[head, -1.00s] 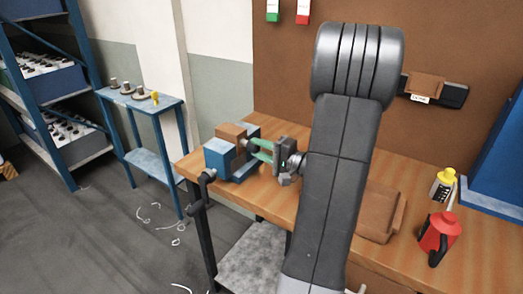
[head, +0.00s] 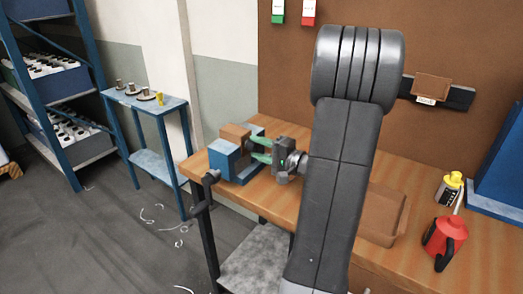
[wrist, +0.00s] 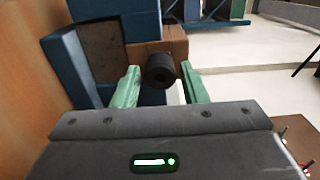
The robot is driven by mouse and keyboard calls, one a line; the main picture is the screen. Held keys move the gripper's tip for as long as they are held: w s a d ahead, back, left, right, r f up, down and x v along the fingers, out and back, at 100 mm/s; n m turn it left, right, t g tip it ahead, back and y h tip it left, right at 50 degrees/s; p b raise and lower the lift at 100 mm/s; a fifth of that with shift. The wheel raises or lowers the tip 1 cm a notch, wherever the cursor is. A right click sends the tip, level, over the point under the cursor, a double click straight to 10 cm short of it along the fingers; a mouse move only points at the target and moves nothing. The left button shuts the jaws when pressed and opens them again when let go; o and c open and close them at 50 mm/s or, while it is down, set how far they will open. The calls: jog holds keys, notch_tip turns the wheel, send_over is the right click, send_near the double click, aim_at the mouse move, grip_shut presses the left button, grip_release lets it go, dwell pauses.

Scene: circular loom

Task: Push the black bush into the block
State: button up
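The black bush (wrist: 160,70) is a short dark cylinder with a hole in its near end. In the wrist view it stands out from the face of the brown block (wrist: 178,46); how deep it sits in the block cannot be told. The block also shows in the head view (head: 236,131), held in the blue vise (head: 222,154) at the bench's left end. My gripper (head: 253,149) is in front of the block. Its green fingers are open, one on each side of the bush with gaps between, and hold nothing.
The wooden bench (head: 280,196) runs right from the vise. A brown tray (head: 383,218), a red oil can (head: 445,238) and a yellow-topped bottle (head: 449,187) stand on it. A blue side table (head: 173,104) carries small parts at left. The vise handle (head: 210,178) sticks out in front.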

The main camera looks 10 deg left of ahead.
jog(key=shift+o, duration=1.1)
jog(key=b+v, duration=0.2)
jog(key=v, duration=1.2)
jog(key=shift+a, duration=0.1)
dwell(0.6)
